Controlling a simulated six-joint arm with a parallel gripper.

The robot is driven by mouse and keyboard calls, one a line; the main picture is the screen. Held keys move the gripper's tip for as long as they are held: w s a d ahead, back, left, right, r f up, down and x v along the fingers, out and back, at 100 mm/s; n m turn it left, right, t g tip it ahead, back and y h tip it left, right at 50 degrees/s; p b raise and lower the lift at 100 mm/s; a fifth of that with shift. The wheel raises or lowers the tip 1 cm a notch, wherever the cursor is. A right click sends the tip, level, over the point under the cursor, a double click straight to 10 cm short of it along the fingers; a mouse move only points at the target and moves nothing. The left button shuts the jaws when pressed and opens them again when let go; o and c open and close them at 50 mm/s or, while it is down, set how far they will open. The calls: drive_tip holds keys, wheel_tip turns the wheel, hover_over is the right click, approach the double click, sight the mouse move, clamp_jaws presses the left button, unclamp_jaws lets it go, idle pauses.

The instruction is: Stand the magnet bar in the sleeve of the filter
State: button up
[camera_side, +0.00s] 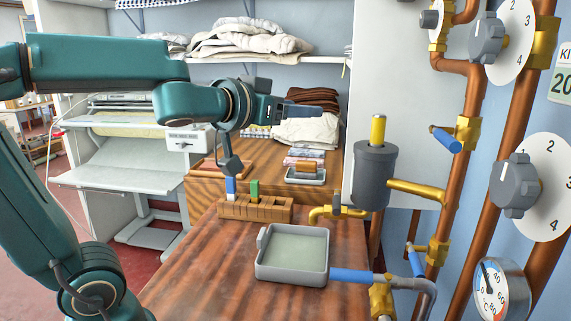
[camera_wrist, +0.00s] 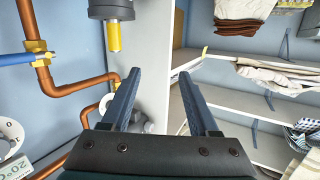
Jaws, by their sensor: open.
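The filter is a grey upright cylinder (camera_side: 371,178) on brass pipework at the right. A yellow bar (camera_side: 378,130), apparently the magnet bar, stands upright out of its top; its lower part and the sleeve are hidden inside. The wrist view is upside down, so the filter (camera_wrist: 110,9) is at the top edge and the yellow bar (camera_wrist: 114,38) points down from it. My gripper (camera_side: 325,108) is to the left of the bar, at about its height and apart from it. In the wrist view my gripper (camera_wrist: 160,76) has its fingers spread with nothing between them.
A wooden rack (camera_side: 255,210) holds a blue piece (camera_side: 230,187) and a green piece (camera_side: 254,189). A grey tray (camera_side: 292,282) stands on the bench in front. Pipes (camera_side: 455,180), valves and a gauge (camera_side: 497,292) crowd the right. Shelves with folded linen (camera_side: 245,42) are behind.

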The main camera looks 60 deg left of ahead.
drive_tip(key=s+d+f+g+h, duration=0.1)
drive_tip(key=s+d+f+g, duration=0.2)
drive_tip(key=s+f, duration=0.2)
drive_tip(key=s+d+f+m+g+h, duration=0.1)
drive_tip(key=s+d+f+g, duration=0.2)
drive_tip(key=s+f, duration=0.3)
drive_tip(key=s+d+f+m+g+h, duration=0.1)
drive_tip(key=s+d+f+g+h, duration=0.1)
drive_tip(key=s+f, duration=0.4)
drive_tip(key=shift+s+d+g, duration=0.3)
drive_tip(key=shift+d+g, duration=0.1)
drive_tip(key=shift+g, duration=0.5)
drive_tip(key=shift+f, duration=0.1)
